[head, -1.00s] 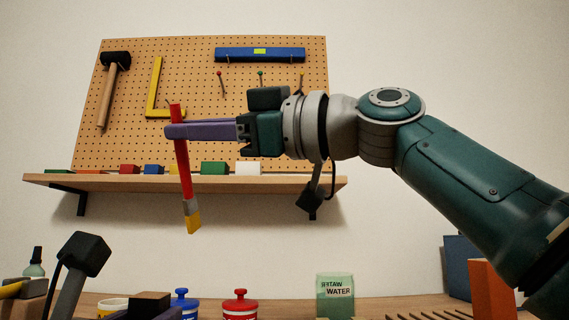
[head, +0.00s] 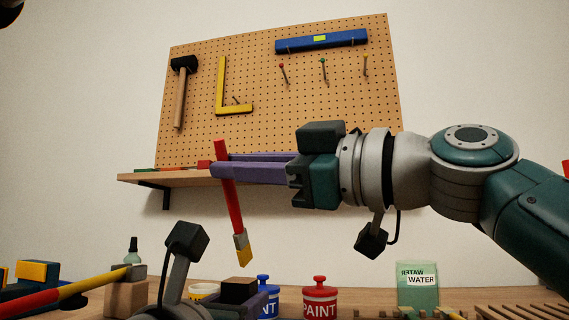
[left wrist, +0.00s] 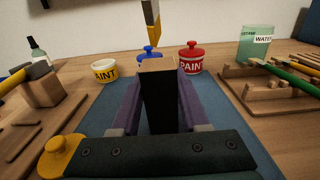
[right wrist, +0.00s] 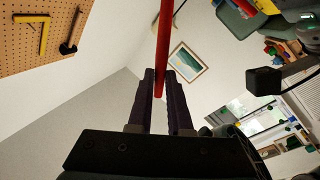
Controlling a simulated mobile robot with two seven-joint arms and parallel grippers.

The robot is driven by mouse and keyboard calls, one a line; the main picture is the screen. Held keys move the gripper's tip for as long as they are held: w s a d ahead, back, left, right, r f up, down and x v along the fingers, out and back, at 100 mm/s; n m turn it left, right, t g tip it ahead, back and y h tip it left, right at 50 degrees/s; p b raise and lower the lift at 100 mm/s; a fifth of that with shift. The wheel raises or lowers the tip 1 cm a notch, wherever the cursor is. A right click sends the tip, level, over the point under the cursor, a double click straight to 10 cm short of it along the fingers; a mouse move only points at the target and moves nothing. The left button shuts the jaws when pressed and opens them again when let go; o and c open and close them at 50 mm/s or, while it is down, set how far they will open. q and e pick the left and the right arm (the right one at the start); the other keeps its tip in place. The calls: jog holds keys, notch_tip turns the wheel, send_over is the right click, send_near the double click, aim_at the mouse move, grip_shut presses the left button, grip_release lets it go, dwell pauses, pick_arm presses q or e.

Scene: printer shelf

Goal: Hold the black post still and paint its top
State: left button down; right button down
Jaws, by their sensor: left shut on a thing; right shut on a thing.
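The black post (left wrist: 158,100) stands upright between the fingers of my left gripper (left wrist: 155,110), which is shut on it; its top face (left wrist: 157,64) looks tan. In the head view the dark post (head: 238,289) shows low in the picture, with the left gripper (head: 250,305) partly cut off. My right gripper (head: 222,168) is shut on the red handle of a brush (head: 229,195). The brush hangs slightly tilted, with a grey collar and yellow tip (head: 244,256) downward. The tip (left wrist: 151,12) is above the post's top, apart from it.
Behind the post stand a yellow paint cup (left wrist: 104,70), a blue paint pot (left wrist: 148,54) and a red paint pot (left wrist: 191,57). A green water container (left wrist: 255,44) and a wooden rack (left wrist: 265,92) are at right. Another brush (head: 78,289) rests on a wooden block (head: 126,298) at left.

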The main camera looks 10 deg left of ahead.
jog(key=shift+f, duration=0.55)
dwell(0.6)
jog(key=shift+s+a+f, duration=0.1)
jog(key=shift+s, duration=1.9)
jog(key=shift+w+f, duration=0.1)
jog(key=shift+w, duration=1.95)
notch_tip(320, 180, up, 6)
notch_tip(320, 180, up, 3)
jog(key=shift+r, duration=0.1)
